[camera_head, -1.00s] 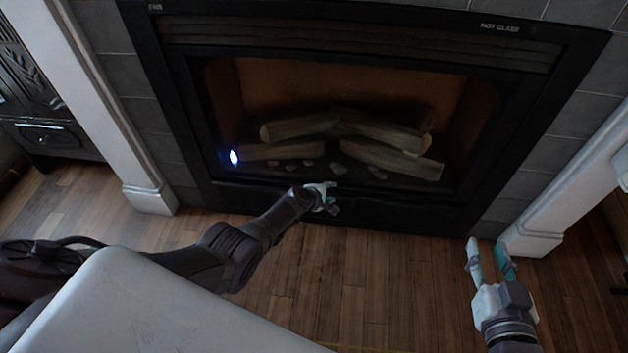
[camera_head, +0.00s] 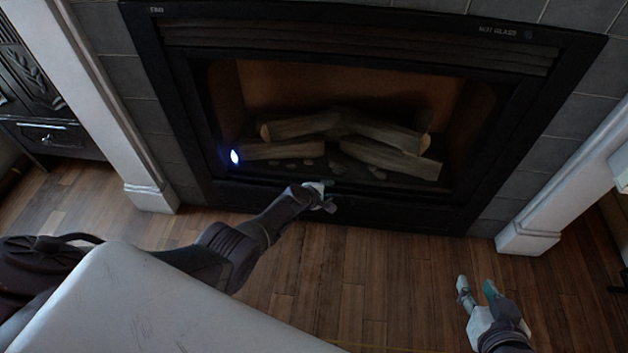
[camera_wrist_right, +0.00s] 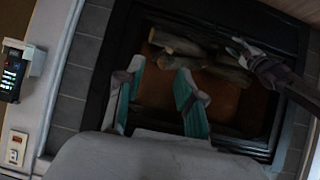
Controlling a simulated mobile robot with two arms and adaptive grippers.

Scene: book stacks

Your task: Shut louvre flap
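The black fireplace (camera_head: 215,195) fills the back of the head view. Horizontal louvre slats (camera_head: 350,48) run across its top, above the glass. A dark panel (camera_head: 400,212) runs along its bottom; whether it is a flap, and how far open, I cannot tell. My left gripper (camera_head: 322,198) is in front of this lower panel, near its middle; contact and finger opening are unclear. My right gripper (camera_head: 476,283) is over the floor at lower right, away from the fireplace. Its fingers are apart and empty in the right wrist view (camera_wrist_right: 155,78).
White pillars flank the fireplace at left (camera_head: 110,110) and right (camera_head: 570,185). The wooden floor (camera_head: 385,290) is clear between my arms. A dark ornate cabinet (camera_head: 45,110) stands at far left. The right wrist view shows a wall device (camera_wrist_right: 18,75) and a switch plate (camera_wrist_right: 15,148).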

